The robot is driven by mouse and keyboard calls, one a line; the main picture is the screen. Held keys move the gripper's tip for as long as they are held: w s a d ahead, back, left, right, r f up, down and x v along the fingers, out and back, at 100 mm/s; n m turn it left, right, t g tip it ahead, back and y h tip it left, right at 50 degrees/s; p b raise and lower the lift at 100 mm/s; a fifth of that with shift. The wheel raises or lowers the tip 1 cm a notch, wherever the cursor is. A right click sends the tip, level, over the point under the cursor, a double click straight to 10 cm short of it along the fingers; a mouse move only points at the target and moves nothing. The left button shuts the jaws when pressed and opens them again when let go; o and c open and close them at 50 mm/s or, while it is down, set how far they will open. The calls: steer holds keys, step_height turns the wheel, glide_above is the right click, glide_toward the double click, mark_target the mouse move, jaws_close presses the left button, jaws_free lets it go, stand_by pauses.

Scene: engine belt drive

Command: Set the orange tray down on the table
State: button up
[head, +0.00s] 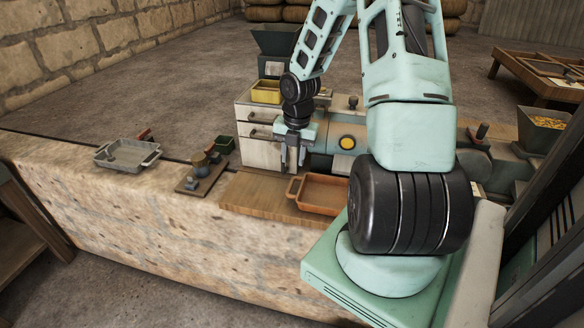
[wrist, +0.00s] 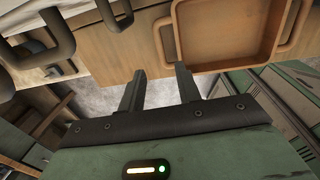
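The orange tray (head: 322,209) rests on the brown wooden board on the table's right part, its right end hidden behind my arm. My gripper (head: 292,164) hangs above and just behind the tray's left handle, apart from it. In the wrist view the tray (wrist: 226,62) is empty, and its handle (wrist: 160,42) lies just beyond the fingertips. The two fingers of my gripper (wrist: 160,70) stand apart with nothing between them, so it is open. The table (head: 150,212) is a long stone-sided bench.
A grey tray (head: 127,155) stands on the table's left. White drawers (head: 262,140) and machinery stand behind the gripper. Bare table lies at far left.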

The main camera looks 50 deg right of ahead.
steer(key=shift+r, duration=1)
steer(key=a+r+m, duration=0.4)
steer(key=a, duration=0.9)
steer(key=a+r+m, duration=0.3)
steer(key=a+r, duration=0.1)
steer(key=a, duration=0.9)
steer(key=s+a+r+m, duration=0.2)
steer(key=s+a+m, duration=0.2)
steer(key=s+a, duration=0.3)
steer(key=s+a+r+m, duration=0.3)
steer(key=s+a+m, duration=0.1)
steer(key=s+a, duration=0.4)
steer(key=shift+s+g, duration=0.4)
steer(key=shift+s, duration=0.3)
